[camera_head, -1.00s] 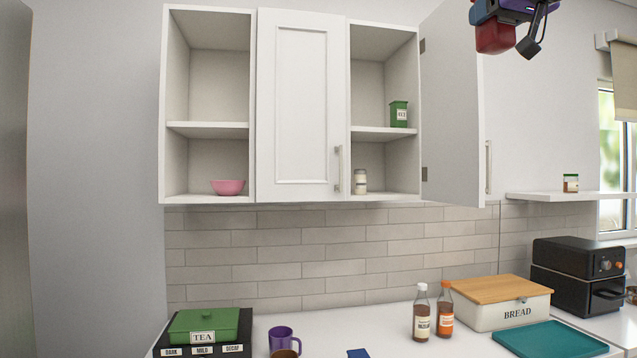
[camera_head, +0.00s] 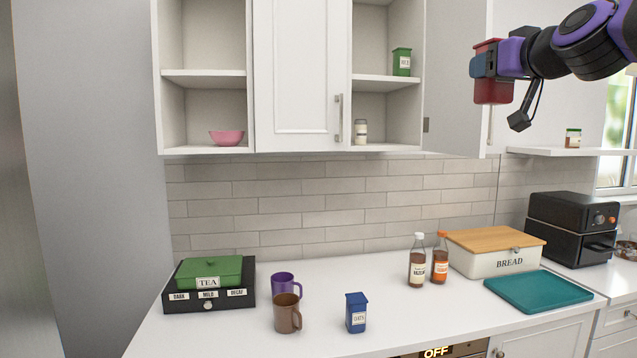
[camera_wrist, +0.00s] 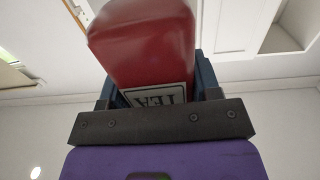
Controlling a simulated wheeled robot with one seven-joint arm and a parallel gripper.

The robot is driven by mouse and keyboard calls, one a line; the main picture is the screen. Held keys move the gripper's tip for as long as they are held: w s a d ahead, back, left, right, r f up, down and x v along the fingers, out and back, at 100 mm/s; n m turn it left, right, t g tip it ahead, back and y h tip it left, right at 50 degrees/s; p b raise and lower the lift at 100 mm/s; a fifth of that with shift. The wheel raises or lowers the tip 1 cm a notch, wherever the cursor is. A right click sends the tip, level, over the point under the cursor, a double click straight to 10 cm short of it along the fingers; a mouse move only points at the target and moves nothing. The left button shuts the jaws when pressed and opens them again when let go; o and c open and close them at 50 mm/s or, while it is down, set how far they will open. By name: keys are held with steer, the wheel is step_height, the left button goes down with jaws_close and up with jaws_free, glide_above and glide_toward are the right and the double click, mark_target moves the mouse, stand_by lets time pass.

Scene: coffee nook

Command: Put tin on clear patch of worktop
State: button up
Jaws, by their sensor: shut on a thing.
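My gripper (camera_head: 481,66) is shut on a red tin (camera_head: 494,91), held up in the air at the upper right, in front of the open cupboard door. In the wrist view the red tin (camera_wrist: 146,45) fills the space between the fingers, and its white label reads TEA upside down. The white worktop (camera_head: 390,285) lies well below the gripper. Bare worktop shows left of the blue tin and in front of the bottles and between other items.
On the worktop stand a black tea box (camera_head: 210,296), purple mug (camera_head: 285,284), brown mug (camera_head: 287,315), blue tin (camera_head: 356,314), two bottles (camera_head: 417,268), bread bin (camera_head: 492,262) and teal tray (camera_head: 540,291). A green tin (camera_head: 402,62) stands in the cupboard. The open cupboard door (camera_head: 456,80) juts out.

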steer(key=w+f+h, duration=0.1)
steer(key=w+f, duration=0.2)
steer(key=f, duration=1.8)
steer(key=w+f+m+h, duration=0.1)
steer(key=w+f, duration=0.2)
steer(key=f, duration=1.8)
steer(key=w+f, duration=0.3)
steer(key=f, duration=1.9)
steer(key=shift+w+a+m+h, duration=0.25)
steer(key=shift+w+m+h, duration=0.1)
steer(key=shift+m+h, duration=0.05)
steer(key=shift+a, duration=0.1)
